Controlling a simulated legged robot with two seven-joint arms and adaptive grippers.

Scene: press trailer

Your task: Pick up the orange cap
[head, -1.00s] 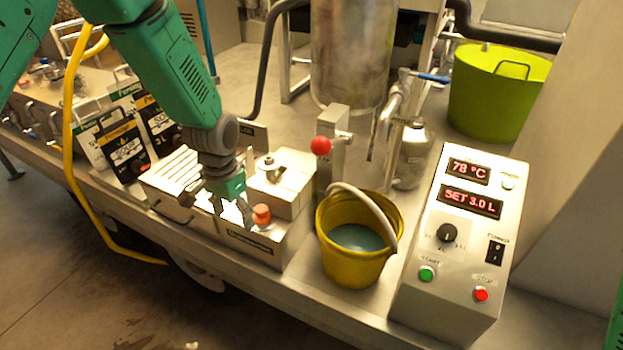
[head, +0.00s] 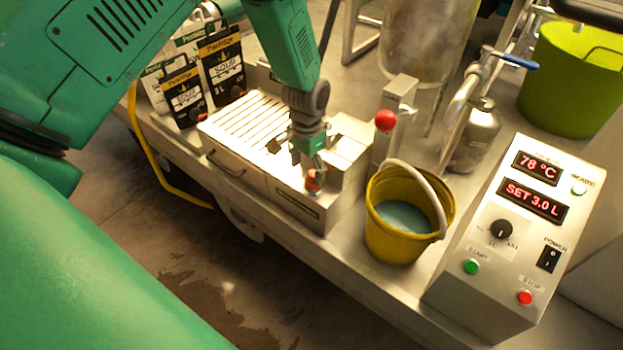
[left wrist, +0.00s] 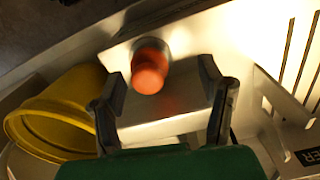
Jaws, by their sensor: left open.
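The orange cap (head: 313,181) stands on the front part of the metal machine (head: 345,165), near its edge. In the left wrist view the orange cap (left wrist: 150,66) lies ahead of and between the two spread fingers, seen from its rounded end. My left gripper (head: 312,168) is right above the cap and partly covers it in the head view. In the wrist view the left gripper (left wrist: 166,98) is open, with no finger visibly closed on the cap. I cannot tell whether either finger touches it. My right gripper is not in view.
A yellow bucket (head: 378,238) with liquid stands right of the cap. A red-ball lever (head: 385,120) rises behind it. The control box (head: 460,285) is farther right. Black-labelled packs (head: 222,68) stand at the left. A slatted tray (head: 240,128) adjoins the machine.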

